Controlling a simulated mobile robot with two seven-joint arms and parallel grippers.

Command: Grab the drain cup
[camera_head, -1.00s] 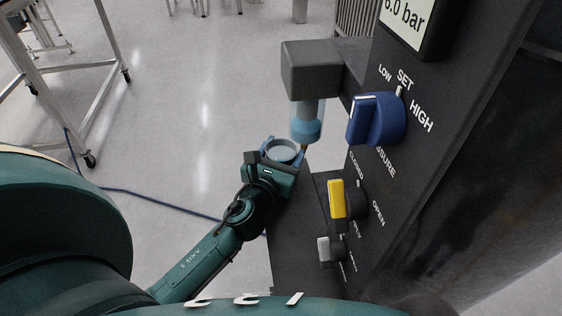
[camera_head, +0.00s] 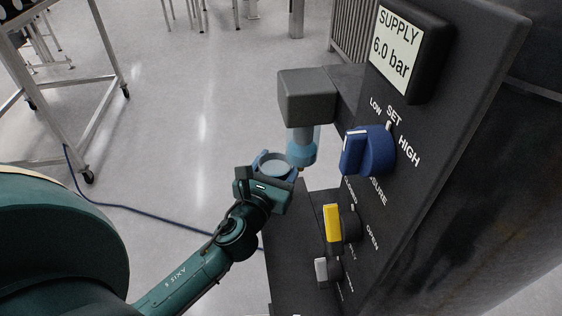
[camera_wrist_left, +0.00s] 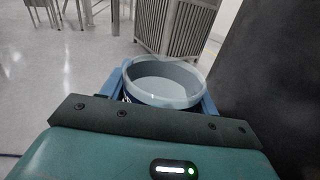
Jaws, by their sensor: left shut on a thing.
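The drain cup (camera_head: 275,165) is a round, pale blue-grey cup with an open top, seen in the head view left of and slightly below the blue filter bowl. My left gripper (camera_head: 271,163) is shut on the cup, with a blue finger on each side of it. In the left wrist view the cup (camera_wrist_left: 162,83) sits upright between the blue fingers of my left gripper (camera_wrist_left: 160,88), and its inside looks empty. The cup's lower part is hidden behind the gripper body. My right gripper is not in view.
The blue bowl (camera_head: 301,150) hangs under a grey block (camera_head: 305,97) just right of the cup. The dark panel carries a blue pressure knob (camera_head: 368,150), a yellow valve handle (camera_head: 332,222) and a gauge reading 6.0 bar (camera_head: 394,45).

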